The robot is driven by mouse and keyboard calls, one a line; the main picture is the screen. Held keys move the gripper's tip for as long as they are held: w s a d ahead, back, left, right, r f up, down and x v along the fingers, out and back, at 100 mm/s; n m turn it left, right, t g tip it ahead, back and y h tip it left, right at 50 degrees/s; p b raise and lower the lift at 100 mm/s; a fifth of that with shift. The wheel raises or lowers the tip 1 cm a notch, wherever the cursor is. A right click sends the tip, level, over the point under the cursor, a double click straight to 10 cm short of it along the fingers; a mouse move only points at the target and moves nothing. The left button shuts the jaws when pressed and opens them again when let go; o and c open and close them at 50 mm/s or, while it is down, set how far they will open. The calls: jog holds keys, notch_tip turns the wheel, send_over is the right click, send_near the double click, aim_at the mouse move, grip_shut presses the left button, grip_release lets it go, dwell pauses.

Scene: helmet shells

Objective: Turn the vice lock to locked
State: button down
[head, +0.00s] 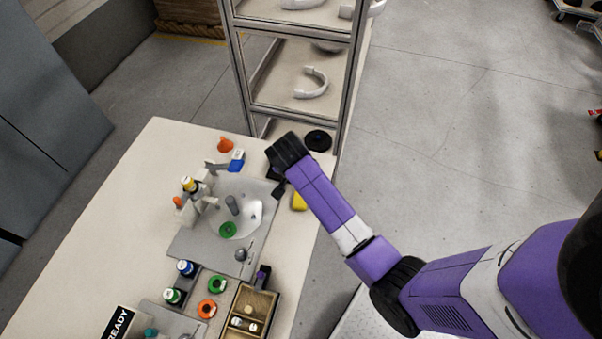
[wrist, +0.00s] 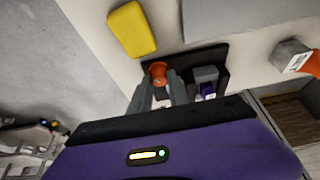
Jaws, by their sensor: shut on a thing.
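In the wrist view, my gripper (wrist: 161,84) has its two grey fingers on either side of a small orange knob (wrist: 158,70) and is shut on it. The knob stands on a dark plate (wrist: 215,52), beside a grey and black block (wrist: 206,82) with a purple mark. I take this fixture for the vice lock; which lock position it is in cannot be told. In the head view my gripper (head: 279,188) reaches down at the table's right edge, and my arm hides the knob and most of the plate.
A yellow block (wrist: 132,29) lies close beside the plate. A white helmet shell (head: 247,214) sits left of my gripper. A wooden tray (head: 271,312) is nearer, and a shelf rack (head: 238,75) stands behind the table.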

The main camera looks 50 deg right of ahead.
jog(key=shift+s, duration=0.1)
dwell(0.3)
jog(key=c, duration=1.5)
grip_release()
jog(key=shift+a+r, duration=0.1)
jog(key=shift+r, duration=0.2)
jog(key=v, duration=0.7)
jog(key=shift+b, duration=0.4)
